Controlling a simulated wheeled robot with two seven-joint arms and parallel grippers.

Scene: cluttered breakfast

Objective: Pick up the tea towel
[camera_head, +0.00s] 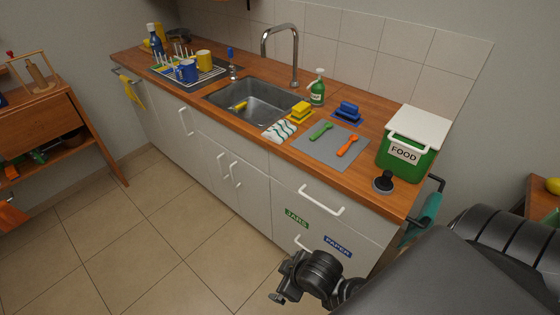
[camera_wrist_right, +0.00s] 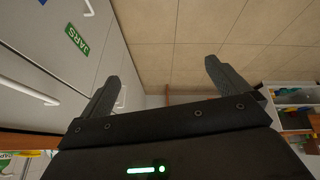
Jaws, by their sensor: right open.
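Several cloths could be the tea towel, and I cannot tell which one is meant. A teal cloth (camera_head: 424,214) hangs on a dark rail at the right end of the counter. A white and green striped cloth (camera_head: 279,130) lies on the counter in front of the sink. A yellow cloth (camera_head: 133,93) hangs at the counter's far left end. My right gripper (camera_head: 279,284) is low in front of the drawers, apart from all the cloths. In the right wrist view it (camera_wrist_right: 163,74) is open, with nothing between its fingers. My left gripper is not in view.
The wooden counter (camera_head: 258,140) holds a sink (camera_head: 262,90), a dish rack, a grey mat (camera_head: 318,154) with utensils, a green FOOD bin (camera_head: 397,165) and a black round-based object (camera_head: 383,182). Drawer handles (camera_head: 321,203) stick out near my right gripper. The tiled floor (camera_head: 150,235) is clear.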

